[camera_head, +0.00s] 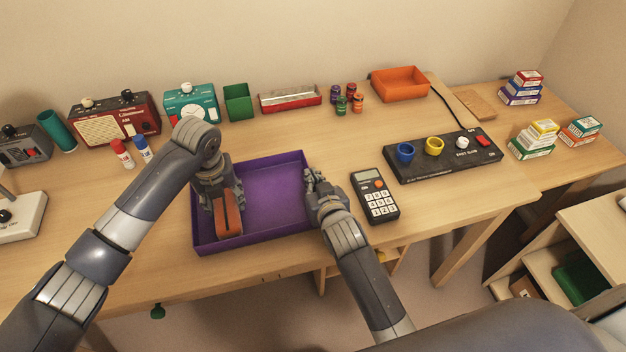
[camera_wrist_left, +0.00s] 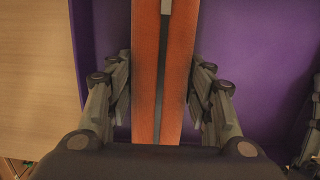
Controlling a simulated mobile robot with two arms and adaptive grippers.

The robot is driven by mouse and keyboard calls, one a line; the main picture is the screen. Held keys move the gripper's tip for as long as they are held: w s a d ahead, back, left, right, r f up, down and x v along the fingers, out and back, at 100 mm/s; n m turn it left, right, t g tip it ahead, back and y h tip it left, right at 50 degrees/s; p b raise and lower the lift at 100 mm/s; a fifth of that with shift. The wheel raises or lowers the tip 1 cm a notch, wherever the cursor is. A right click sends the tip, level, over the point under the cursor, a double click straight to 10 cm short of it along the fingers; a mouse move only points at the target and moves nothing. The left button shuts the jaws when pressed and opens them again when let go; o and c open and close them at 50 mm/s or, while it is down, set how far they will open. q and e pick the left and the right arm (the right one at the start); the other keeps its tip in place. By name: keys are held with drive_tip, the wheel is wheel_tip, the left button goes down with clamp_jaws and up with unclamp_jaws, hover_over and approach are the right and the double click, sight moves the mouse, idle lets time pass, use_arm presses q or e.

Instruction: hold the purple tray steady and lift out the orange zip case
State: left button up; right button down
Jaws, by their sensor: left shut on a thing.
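The purple tray (camera_head: 272,192) lies on the wooden desk near its front edge. The orange zip case (camera_head: 228,222) is in the left part of the tray, with a dark zip strip along its middle. My left gripper (camera_head: 222,190) is over the case and shut on it. In the left wrist view its fingers flank the orange zip case (camera_wrist_left: 146,70) on both sides, with purple tray floor (camera_wrist_left: 235,50) beside it. My right gripper (camera_head: 313,182) is at the tray's right wall. Its fingers are too small there to tell whether they are shut.
A calculator (camera_head: 374,197) lies close to the right of my right gripper. A black control panel (camera_head: 443,155) is further right. Red (camera_head: 122,153) and blue (camera_head: 142,148) bottles stand behind my left arm. Radios, a green box (camera_head: 238,101) and an orange bin (camera_head: 400,84) line the back.

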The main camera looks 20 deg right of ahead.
use_arm(q)
drive_tip(key=shift+r, duration=3.85)
use_arm(e)
drive_tip(key=c, duration=1.7)
unclamp_jaws()
drive_tip(key=shift+s, duration=0.1)
drive_tip(key=v, duration=1.1)
drive_tip(key=shift+s+r, duration=0.25)
drive_tip(key=shift+s, duration=0.1)
